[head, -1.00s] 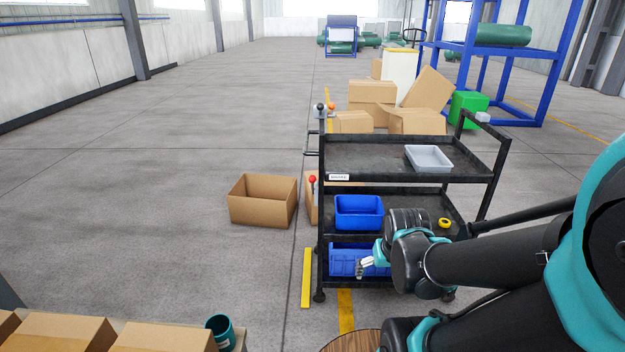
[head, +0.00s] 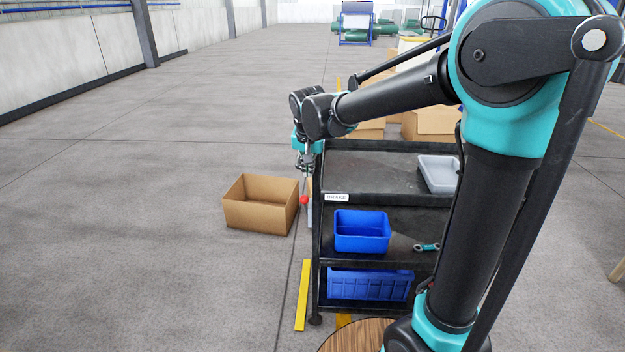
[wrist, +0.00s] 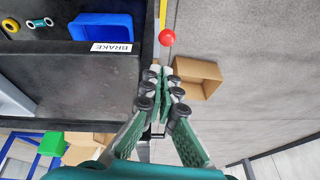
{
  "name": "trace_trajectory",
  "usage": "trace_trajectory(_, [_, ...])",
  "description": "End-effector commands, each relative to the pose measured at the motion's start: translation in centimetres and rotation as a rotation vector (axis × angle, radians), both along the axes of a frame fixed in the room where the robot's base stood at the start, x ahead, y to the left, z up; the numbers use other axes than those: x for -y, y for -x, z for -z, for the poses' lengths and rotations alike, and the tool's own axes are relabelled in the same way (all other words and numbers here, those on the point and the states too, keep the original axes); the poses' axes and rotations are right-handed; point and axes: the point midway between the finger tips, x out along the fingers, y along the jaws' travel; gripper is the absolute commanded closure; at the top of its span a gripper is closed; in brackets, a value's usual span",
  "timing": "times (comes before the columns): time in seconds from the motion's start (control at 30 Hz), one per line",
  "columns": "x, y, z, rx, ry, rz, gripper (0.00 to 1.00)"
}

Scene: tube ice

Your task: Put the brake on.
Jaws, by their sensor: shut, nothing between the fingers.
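The brake lever ends in a red ball knob (head: 304,200) at the left side of the black cart (head: 385,205). A white label reading BRAKE (head: 336,197) is on the cart's edge beside it. In the wrist view the red knob (wrist: 167,37) lies just beyond my fingertips, and the BRAKE label (wrist: 111,48) is to its left. My gripper (head: 304,168) points down above the knob, by the cart's left edge. Its fingers (wrist: 160,73) are shut and empty. Whether they touch the lever cannot be told. Much of the lever's rod is hidden.
The cart holds a grey tray (head: 438,174), a blue bin (head: 361,231), a lower blue crate (head: 370,285) and a teal wrench-like tool (head: 427,247). An open cardboard box (head: 260,204) stands left of the cart. A yellow strip (head: 303,295) lies on the floor. The floor further left is clear.

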Motion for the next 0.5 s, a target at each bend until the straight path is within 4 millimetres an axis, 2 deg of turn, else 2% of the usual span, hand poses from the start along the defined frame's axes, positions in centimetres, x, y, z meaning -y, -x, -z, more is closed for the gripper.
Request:
trace_trajectory(0.1, [-0.71, -0.23, -0.24, 0.0, -0.001, 0.003, 1.0])
trace_trajectory(0.5, [-0.66, -0.43, 0.28, 0.0, -0.001, 0.004, 1.0])
